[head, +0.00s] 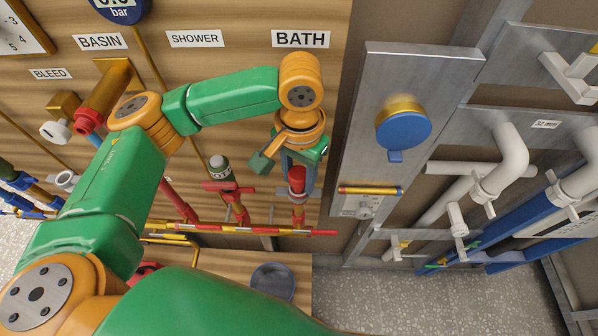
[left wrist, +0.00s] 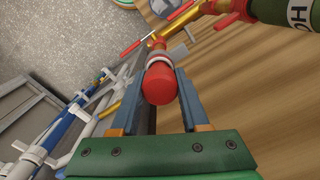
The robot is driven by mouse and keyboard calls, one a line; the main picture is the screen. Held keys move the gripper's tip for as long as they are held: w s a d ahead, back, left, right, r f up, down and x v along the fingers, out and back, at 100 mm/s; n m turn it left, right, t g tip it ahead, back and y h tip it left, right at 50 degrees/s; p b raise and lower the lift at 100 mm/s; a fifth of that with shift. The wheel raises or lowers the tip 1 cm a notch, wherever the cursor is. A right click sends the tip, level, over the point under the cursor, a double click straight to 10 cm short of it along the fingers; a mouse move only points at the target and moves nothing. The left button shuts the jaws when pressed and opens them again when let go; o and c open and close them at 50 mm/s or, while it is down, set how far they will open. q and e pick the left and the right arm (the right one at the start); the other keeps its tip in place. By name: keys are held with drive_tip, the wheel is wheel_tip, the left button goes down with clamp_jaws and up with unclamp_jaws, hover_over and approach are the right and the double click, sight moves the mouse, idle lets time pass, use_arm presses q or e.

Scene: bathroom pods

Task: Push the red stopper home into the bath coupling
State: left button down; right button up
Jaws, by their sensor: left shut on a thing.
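The red stopper (head: 297,174) is below the BATH label, between the blue fingers of my left gripper (head: 298,184), which points down and is shut on it. In the left wrist view the red stopper (left wrist: 158,84) has its rounded end toward me, with one finger on each side. A pale band (left wrist: 160,58) lies just beyond it. The bath coupling (head: 298,214), red and brass, is in line below the stopper; it also shows in the left wrist view (left wrist: 158,43). I cannot tell how deep the stopper sits. My right gripper is not in view.
A dark-capped red fitting (head: 220,172) with a cross handle stands left of the bath line. A red and yellow bar (head: 255,230) runs across below. A grey panel with a blue knob (head: 403,130) and white pipes (head: 500,160) are at right.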

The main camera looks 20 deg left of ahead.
sight(299, 173)
use_arm(q)
drive_tip(key=shift+f, duration=0.25)
drive_tip(key=shift+c, duration=1.6)
unclamp_jaws()
wheel_tip(299, 173, up, 7)
drive_tip(key=shift+d+r+b, duration=0.1)
drive_tip(key=shift+b, duration=0.5)
